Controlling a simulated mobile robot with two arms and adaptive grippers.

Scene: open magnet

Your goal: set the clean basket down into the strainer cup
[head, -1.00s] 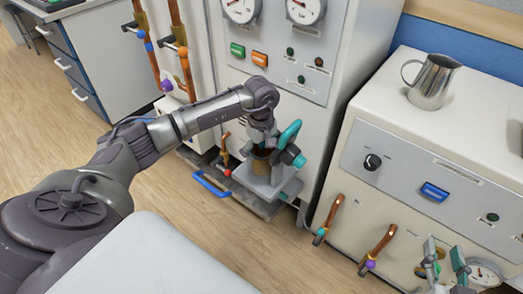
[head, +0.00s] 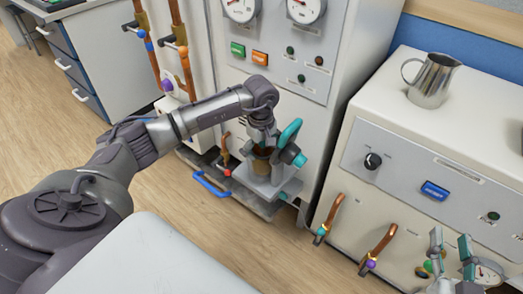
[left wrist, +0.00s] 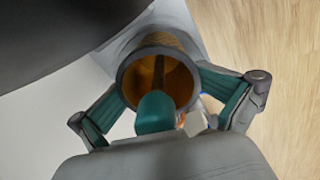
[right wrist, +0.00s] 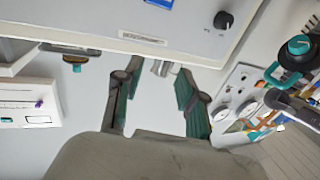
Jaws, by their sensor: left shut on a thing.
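My left gripper (head: 262,140) points down over a grey stand (head: 268,186) at the foot of the tall white cabinet. In the left wrist view its teal-padded fingers (left wrist: 160,85) are shut on the basket (left wrist: 150,62), a round piece with a dark rim and golden-brown inside. A teal piece (left wrist: 156,113) overlaps the near rim. In the head view a brown cylinder (head: 262,165) shows under the gripper at the stand. The strainer cup is not clearly visible; how deep the basket sits in it cannot be told. My right gripper (head: 451,240) is open and empty.
A teal handle (head: 290,132) rises just right of the left gripper. Copper pipes (head: 328,220) stick out from the right-hand machine (head: 405,135), which carries a metal jug (head: 432,82). The wooden floor in front is clear.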

